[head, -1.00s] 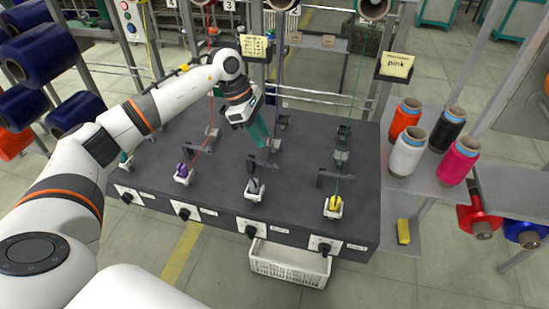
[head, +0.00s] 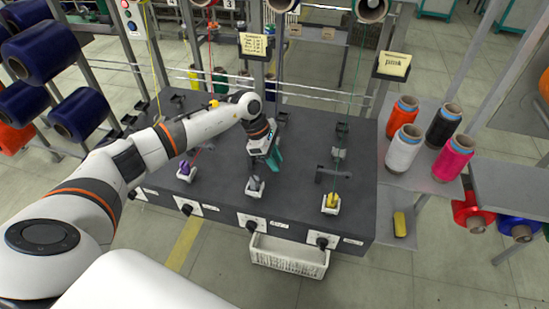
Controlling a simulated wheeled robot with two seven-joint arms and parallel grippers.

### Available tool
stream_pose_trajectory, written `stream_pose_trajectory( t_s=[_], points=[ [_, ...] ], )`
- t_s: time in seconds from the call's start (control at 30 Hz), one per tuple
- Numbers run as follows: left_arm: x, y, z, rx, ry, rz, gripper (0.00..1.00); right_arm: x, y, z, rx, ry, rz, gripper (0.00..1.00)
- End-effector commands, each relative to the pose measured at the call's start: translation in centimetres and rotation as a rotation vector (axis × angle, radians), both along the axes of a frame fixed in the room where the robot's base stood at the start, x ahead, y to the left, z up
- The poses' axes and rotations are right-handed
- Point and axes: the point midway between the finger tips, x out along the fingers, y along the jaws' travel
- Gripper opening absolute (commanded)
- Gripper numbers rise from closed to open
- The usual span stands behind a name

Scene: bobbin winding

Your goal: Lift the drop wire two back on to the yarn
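A dark winding bench (head: 215,210) carries several stations in a row. My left gripper (head: 273,160), with teal fingers, points down over the station with the grey bobbin (head: 255,184), just behind that bobbin. I cannot tell whether its fingers are apart or closed; the wrist and fingers hide most of that station's drop wire and any yarn there. At the right station, a dark drop wire bracket (head: 332,176) stands behind a yellow bobbin (head: 332,200), with green yarn (head: 350,100) running down to it. A purple bobbin (head: 186,170) is left of the gripper. My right gripper is not in view.
Orange, black, white and pink cones (head: 455,158) stand on a shelf at the right. Knobs (head: 322,241) line the front edge. Upright posts and note cards (head: 394,64) stand behind.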

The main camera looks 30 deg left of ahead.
Motion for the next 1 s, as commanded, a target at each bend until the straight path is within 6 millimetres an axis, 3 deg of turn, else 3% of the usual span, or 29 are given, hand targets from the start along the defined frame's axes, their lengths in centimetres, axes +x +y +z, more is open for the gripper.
stream_pose_trajectory(
  t_s=[0.03,0.17,0.57,0.77,1.0],
  points=[
    [0.0,0.0,0.0,0.000,0.000,0.000,0.20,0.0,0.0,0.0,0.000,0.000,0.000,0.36],
    [0.0,0.0,0.0,0.000,0.000,0.000,0.00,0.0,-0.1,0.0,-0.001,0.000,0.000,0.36],
    [0.0,0.1,0.0,-0.017,-0.006,0.002,0.00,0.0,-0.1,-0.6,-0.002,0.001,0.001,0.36],
    [0.0,0.3,0.2,-0.099,-0.027,0.003,0.00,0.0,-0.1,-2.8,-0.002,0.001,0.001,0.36],
    [-0.1,0.7,1.0,-0.276,-0.070,0.004,0.00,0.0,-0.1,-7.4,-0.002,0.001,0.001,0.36]
  ],
)
